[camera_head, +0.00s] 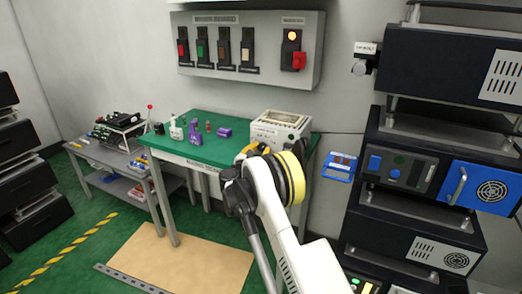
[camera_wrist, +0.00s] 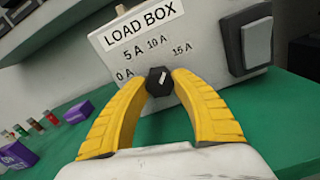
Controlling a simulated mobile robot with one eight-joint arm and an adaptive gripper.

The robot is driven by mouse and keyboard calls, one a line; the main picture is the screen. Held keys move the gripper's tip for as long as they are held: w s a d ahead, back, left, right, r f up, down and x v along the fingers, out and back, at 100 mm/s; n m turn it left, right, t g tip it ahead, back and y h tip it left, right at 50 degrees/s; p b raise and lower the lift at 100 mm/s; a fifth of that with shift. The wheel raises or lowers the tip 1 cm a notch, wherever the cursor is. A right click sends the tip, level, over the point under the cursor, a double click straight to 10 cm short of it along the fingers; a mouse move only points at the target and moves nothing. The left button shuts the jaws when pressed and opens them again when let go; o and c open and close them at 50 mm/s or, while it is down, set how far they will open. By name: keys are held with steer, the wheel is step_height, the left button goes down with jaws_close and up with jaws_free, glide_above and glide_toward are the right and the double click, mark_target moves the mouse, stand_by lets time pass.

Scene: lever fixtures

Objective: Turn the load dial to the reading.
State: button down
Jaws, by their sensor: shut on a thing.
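The load box (camera_wrist: 205,50) is a pale box with a "LOAD BOX" label and the marks 0 A, 5 A, 10 A and 15 A. Its dark dial (camera_wrist: 158,82) sits below the marks and has a short white mark on it. The exact reading is too small to tell. My gripper (camera_wrist: 160,84) has yellow fingers shut on the dial from both sides. In the head view the load box (camera_head: 283,118) stands at the right end of the green table, my gripper is at its front left, and the dial is hidden.
The green table (camera_head: 180,142) holds small coloured parts and a purple block (camera_head: 224,132) left of the box. A wall panel (camera_head: 215,70) has several switches and a lit orange lamp (camera_head: 292,36). Equipment racks stand at right.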

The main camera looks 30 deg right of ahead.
steer(key=n, duration=0.6)
steer(key=shift+n, duration=0.3)
steer(key=n, duration=0.5)
steer(key=shift+d+n, duration=0.1)
steer(key=shift+n, duration=0.2)
steer(key=c, duration=1)
jaws_free()
steer(key=shift+c, duration=0.2)
steer(key=shift+s, duration=0.1)
